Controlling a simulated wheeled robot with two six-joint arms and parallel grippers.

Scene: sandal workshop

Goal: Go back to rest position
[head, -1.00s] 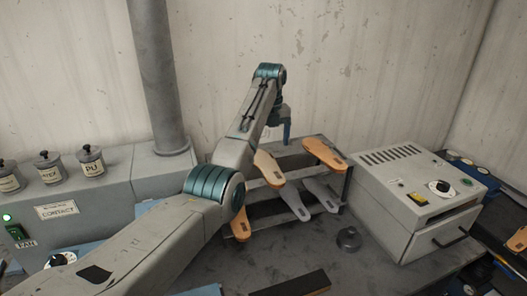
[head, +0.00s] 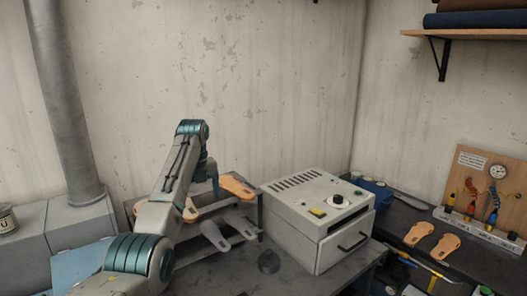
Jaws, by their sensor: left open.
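My left arm comes in from the lower left and reaches over a dark metal rack (head: 261,212). My left gripper (head: 210,181) points down at the back of the rack, and its fingers are partly hidden by my own arm. It is open, and I see nothing in it. A tan sole (head: 237,187) lies on the rack's upper level just right of the gripper. Another tan sole (head: 190,210) is partly covered by my arm. Grey soles (head: 215,236) lie on the lower level. My right gripper is out of view.
A grey oven-like box (head: 318,215) with a dial and drawer stands right of the rack. Two tan soles (head: 432,240) lie on the right bench beside a tool board (head: 485,190). A grey pipe (head: 65,110) rises at left.

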